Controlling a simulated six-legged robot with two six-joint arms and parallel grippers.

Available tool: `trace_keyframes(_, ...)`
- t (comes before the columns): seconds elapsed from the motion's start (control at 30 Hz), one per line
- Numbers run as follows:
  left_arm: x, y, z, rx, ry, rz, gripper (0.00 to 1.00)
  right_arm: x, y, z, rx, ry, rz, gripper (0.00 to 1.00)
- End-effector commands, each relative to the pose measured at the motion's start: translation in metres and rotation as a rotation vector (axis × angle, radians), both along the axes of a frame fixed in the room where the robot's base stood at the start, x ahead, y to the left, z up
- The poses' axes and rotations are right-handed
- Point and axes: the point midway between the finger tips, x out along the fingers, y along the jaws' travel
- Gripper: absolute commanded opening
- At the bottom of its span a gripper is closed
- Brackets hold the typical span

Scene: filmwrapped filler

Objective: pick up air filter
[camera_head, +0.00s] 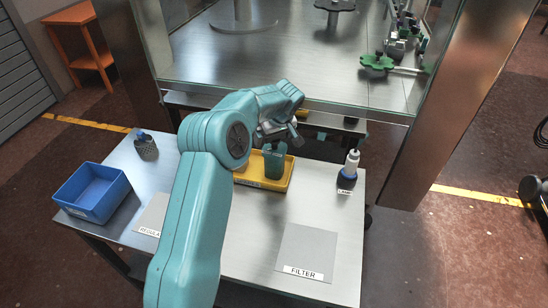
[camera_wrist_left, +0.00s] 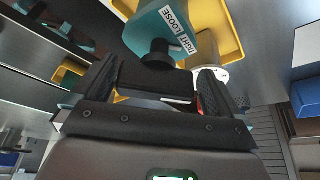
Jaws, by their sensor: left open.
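A teal block (camera_head: 274,163) stands in a yellow tray (camera_head: 246,183) on the metal cart. It is probably the air filter, but I see no name on it. In the left wrist view the teal block (camera_wrist_left: 148,32) has a white label reading TIGHT and LOOSE and a black knob (camera_wrist_left: 159,52) on its near end. My left gripper (camera_head: 279,136) is above the teal block, partly hidden by its own wrist. In the wrist view my left gripper (camera_wrist_left: 158,85) is open, its fingers apart, with the knob just beyond them. I cannot tell whether they touch. My right gripper is not visible.
A grey pad labelled FILTER (camera_head: 308,250) lies at the front right. A blue bin (camera_head: 92,205), a pad labelled REGULA (camera_head: 150,214) and a dark blue-topped item (camera_head: 146,148) are left. A metal workbench (camera_head: 270,68) is behind.

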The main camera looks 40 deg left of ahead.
Motion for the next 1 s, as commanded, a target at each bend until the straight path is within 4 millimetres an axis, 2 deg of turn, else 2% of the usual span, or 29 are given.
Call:
trace_keyframes(0.1, 0.0022, 0.0029, -0.0086, -0.001, 0.001, -0.001, 1.0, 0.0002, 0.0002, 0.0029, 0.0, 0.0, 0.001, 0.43)
trace_keyframes(0.3, 0.0025, 0.0032, -0.0095, 0.0, -0.001, 0.0, 1.0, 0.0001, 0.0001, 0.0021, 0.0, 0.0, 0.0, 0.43)
trace_keyframes(0.37, 0.0023, 0.0032, -0.0094, 0.0, -0.001, 0.0, 0.84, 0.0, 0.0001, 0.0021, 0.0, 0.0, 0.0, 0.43)
trace_keyframes(0.6, 0.0023, 0.0032, -0.0102, -0.001, 0.0, 0.0, 0.06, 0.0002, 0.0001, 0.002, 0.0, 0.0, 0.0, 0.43)
trace_keyframes(0.63, 0.0022, 0.0032, -0.0103, -0.001, 0.001, -0.001, 0.0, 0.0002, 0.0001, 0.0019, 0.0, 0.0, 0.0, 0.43)
trace_keyframes(1.0, 0.0029, 0.0033, -0.0038, 0.0, -0.002, 0.0, 0.0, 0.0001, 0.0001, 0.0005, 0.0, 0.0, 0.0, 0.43)
